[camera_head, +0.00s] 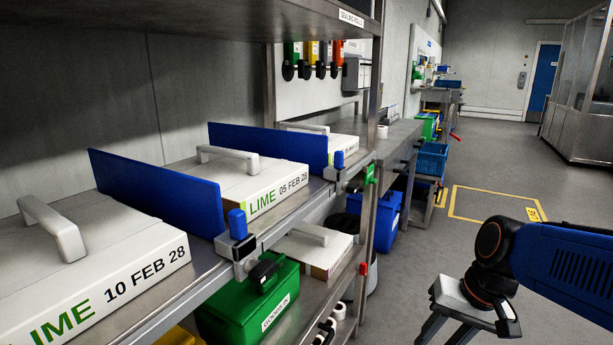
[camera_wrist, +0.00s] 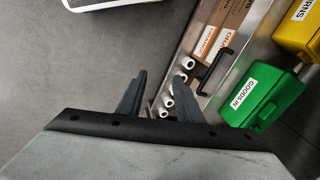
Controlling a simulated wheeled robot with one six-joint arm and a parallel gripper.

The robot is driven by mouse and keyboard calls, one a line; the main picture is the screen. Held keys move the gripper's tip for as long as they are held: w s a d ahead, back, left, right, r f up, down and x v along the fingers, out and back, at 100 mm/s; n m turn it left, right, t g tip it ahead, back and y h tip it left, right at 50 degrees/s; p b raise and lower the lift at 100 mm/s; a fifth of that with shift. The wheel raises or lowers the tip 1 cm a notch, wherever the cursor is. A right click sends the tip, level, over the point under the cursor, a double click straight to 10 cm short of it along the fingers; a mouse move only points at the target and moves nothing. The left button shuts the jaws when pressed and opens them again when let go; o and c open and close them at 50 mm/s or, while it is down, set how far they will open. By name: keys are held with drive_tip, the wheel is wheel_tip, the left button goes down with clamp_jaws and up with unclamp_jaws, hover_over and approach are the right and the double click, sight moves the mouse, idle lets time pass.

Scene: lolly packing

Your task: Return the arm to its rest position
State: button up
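My blue arm (camera_head: 565,265) reaches in from the right edge in the head view, over the open floor. My gripper (camera_head: 447,335) hangs at its end with the fingers pointing down, apart from the shelving on the left. In the wrist view my gripper (camera_wrist: 157,92) shows two dark fingers set apart with nothing between them. The fingertips are close to the bottom edge of the head view.
The steel shelf (camera_head: 240,243) on the left holds white lime boxes (camera_head: 115,272) and blue dividers (camera_head: 155,192). Below are a green bin (camera_head: 235,313) and a blue bin (camera_head: 385,222). A yellow bin (camera_wrist: 298,35) shows in the wrist view. Grey floor (camera_head: 440,245) is clear.

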drive_tip(key=s+d+r+n+t+h, duration=0.2)
drive_tip(key=s+d+n+t, duration=0.1)
drive_tip(key=s, duration=0.2)
drive_tip(key=shift+d+r+h, duration=0.2)
drive_tip(key=shift+d+h, duration=0.15)
drive_tip(key=shift+h, duration=0.05)
idle(0.8)
